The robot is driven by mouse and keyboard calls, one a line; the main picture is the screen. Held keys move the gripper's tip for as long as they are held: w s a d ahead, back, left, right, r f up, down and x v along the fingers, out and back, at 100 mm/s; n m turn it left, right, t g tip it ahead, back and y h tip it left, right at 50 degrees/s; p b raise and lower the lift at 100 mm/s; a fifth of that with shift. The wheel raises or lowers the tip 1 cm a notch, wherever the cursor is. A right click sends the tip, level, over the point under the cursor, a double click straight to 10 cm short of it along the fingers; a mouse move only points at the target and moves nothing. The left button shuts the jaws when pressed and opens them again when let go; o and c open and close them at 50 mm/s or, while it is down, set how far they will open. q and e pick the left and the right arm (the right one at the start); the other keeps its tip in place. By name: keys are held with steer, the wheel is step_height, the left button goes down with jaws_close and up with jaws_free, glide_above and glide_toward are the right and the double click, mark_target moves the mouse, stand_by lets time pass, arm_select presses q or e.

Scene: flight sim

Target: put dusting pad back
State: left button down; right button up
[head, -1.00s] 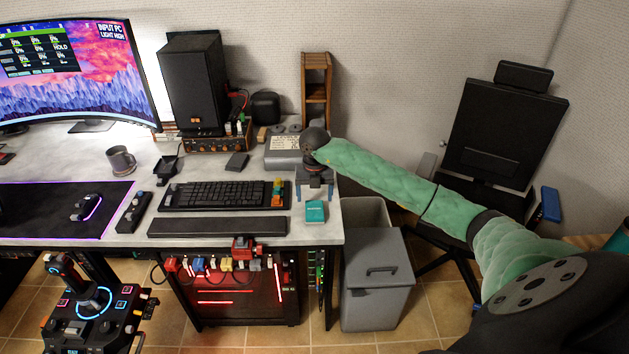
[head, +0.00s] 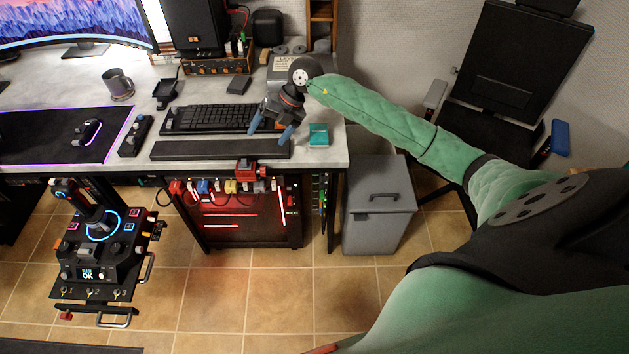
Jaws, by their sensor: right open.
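A small teal block-like object (head: 319,135), which may be the dusting pad, lies on the grey desk (head: 336,155) near its right front corner. My right gripper (head: 270,131) is open, with its blue fingertips apart over the right end of the black keyboard (head: 215,118). It is to the left of the teal object and apart from it. Nothing shows between the fingers. The gripper hides part of the keyboard's right end. My left gripper is not in view.
A black bar (head: 200,150) lies along the desk's front. A grey lidded bin (head: 378,215) stands right of the desk, before an office chair (head: 515,90). A joystick stand (head: 98,245) is at lower left. Floor between is clear.

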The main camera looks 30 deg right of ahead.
steer(key=s+a+r+m+t+y, duration=0.2)
steer(key=a+r+t+y, duration=0.25)
steer(key=a, duration=0.35)
steer(key=s+a+r+m+t+y, duration=0.35)
steer(key=a+y, duration=0.25)
steer(key=a, duration=0.3)
steer(key=s+d+f+m+t+h, duration=0.2)
steer(key=s+d+f+m+h, duration=0.3)
steer(key=f+m+h, duration=0.5)
steer(key=s+d+f+m+t+h, duration=0.2)
steer(key=s+d+f+m+h, duration=0.3)
steer(key=m+h, duration=0.65)
steer(key=s+a+f+m+g+y, duration=0.1)
steer(key=s+f+g+y, duration=0.1)
steer(key=s, duration=0.6)
steer(key=s+a+f+m+g+y, duration=0.1)
steer(key=s+a+f+g, duration=0.1)
steer(key=s+f+g, duration=0.3)
steer(key=s+a+f+m+g+y, duration=0.1)
steer(key=s+f+g, duration=0.3)
steer(key=s, duration=0.8)
steer(key=shift+s+a+g+y, duration=0.25)
steer(key=shift+g+y, duration=0.35)
steer(key=shift+y, duration=0.2)
